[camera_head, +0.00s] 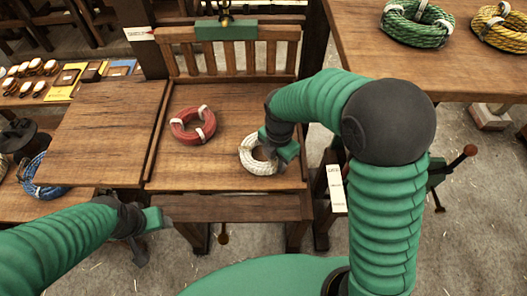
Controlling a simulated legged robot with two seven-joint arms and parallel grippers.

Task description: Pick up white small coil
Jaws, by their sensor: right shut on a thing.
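The small white coil (247,157) lies at the right side of the wooden work surface, close to its front edge. My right gripper (278,152) is at the coil's right side, shut on it. Part of the coil's right side is hidden behind the gripper. My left gripper (148,238) is low at the left, in front of the work surface and away from the coil. Whether its jaws are open or shut cannot be made out.
A red coil (178,126) with white ties lies left of the white coil. A bare side panel (100,125) adjoins on the left. A slatted back (230,60) stands behind. A blue coil (37,180) is at far left. A green coil (415,28) and yellow coil (497,28) sit on the right table.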

